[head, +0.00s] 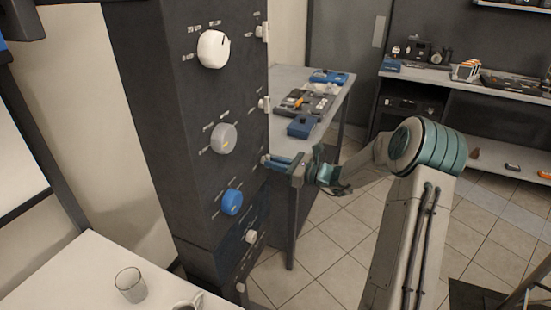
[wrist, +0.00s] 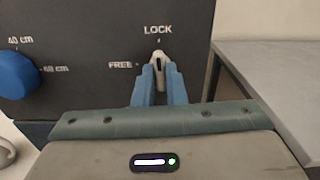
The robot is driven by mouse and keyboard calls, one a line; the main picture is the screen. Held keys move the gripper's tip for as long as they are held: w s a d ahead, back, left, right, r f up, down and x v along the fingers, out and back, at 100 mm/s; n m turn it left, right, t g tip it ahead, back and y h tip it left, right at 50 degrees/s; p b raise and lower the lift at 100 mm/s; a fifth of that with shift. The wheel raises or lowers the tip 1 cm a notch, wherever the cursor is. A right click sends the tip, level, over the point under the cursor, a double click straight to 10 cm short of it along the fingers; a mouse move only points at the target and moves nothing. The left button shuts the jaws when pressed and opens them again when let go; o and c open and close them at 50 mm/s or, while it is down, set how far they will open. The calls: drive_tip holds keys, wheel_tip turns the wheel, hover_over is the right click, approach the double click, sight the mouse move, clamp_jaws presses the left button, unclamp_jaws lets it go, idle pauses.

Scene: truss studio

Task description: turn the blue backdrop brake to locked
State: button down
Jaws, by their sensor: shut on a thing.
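The blue backdrop knob (head: 232,201) is on the dark column, and it also shows at the left in the wrist view (wrist: 16,76), with "40 cm" and "60 cm" marks. To its right in the wrist view is a small pale brake lever (wrist: 158,58), with LOCK printed above it and FREE to its left. The lever's visible end looks upright, towards the LOCK mark. My gripper (wrist: 159,74) is shut on this lever, with its blue fingers on either side. In the head view my gripper (head: 268,161) is at the column's right edge, and the gripped lever is hidden there.
A white knob (head: 213,49) and a grey knob (head: 224,138) are higher on the column (head: 165,120). Other pale levers (head: 264,104) stand along its right edge. A grey table (head: 335,105) with gear is behind my gripper. A white table (head: 80,275) holds a glass (head: 130,286).

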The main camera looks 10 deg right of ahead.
drive_tip(key=shift+f+m, duration=0.15)
drive_tip(key=shift+m, duration=0.25)
drive_tip(key=c, duration=1.5)
unclamp_jaws()
drive_tip(key=shift+s, duration=0.1)
drive_tip(key=b+v, duration=0.2)
drive_tip(key=v, duration=1.1)
drive_tip(key=shift+s+d, duration=0.25)
drive_tip(key=shift+d, duration=0.1)
